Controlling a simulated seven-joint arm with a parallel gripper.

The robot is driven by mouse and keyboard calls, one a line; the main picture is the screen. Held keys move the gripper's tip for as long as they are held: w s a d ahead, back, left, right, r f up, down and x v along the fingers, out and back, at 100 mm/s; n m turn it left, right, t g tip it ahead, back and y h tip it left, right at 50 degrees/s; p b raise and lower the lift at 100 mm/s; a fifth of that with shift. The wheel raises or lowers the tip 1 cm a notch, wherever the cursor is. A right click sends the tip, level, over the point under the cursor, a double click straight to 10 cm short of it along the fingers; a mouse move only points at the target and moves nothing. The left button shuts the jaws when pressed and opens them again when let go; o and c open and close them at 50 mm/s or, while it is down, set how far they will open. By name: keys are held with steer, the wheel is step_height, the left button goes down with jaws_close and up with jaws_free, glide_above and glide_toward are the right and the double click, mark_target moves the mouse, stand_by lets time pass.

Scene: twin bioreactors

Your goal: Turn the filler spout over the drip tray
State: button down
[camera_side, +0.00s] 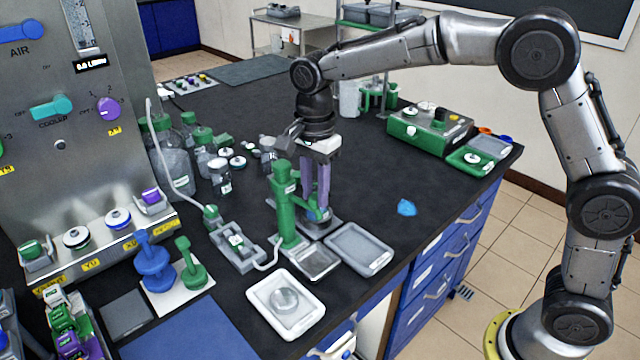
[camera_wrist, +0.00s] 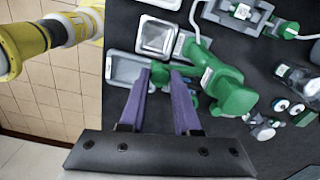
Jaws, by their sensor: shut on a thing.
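The green filler (camera_side: 287,205) stands upright near the front edge of the bench, with its green head large in the wrist view (camera_wrist: 232,88). Its spout (camera_wrist: 160,72) reaches out sideways from the column. My gripper (camera_side: 318,208) points down beside the column, its purple fingers shut on the spout; the fingers also show in the wrist view (camera_wrist: 160,80). A shallow grey tray (camera_side: 358,248) lies right of the filler, and in the wrist view (camera_wrist: 120,72) it lies beside the spout. A square metal plate (camera_side: 318,262) lies in front of the column. Which is the drip tray is not certain.
A white tray with a round dish (camera_side: 285,303) lies in front. A grey clamp block (camera_side: 237,246) with a hose is left of the filler. Bottles (camera_side: 170,165) and jars stand behind it.

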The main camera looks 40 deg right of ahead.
steer(key=shift+a+r+m, duration=0.1)
steer(key=shift+a+m, duration=0.6)
steer(key=shift+m, duration=0.3)
steer(key=shift+a, duration=0.1)
steer(key=c, duration=0.6)
jaws_free()
step_height(320, 180, up, 14)
steer(key=shift+f, duration=0.1)
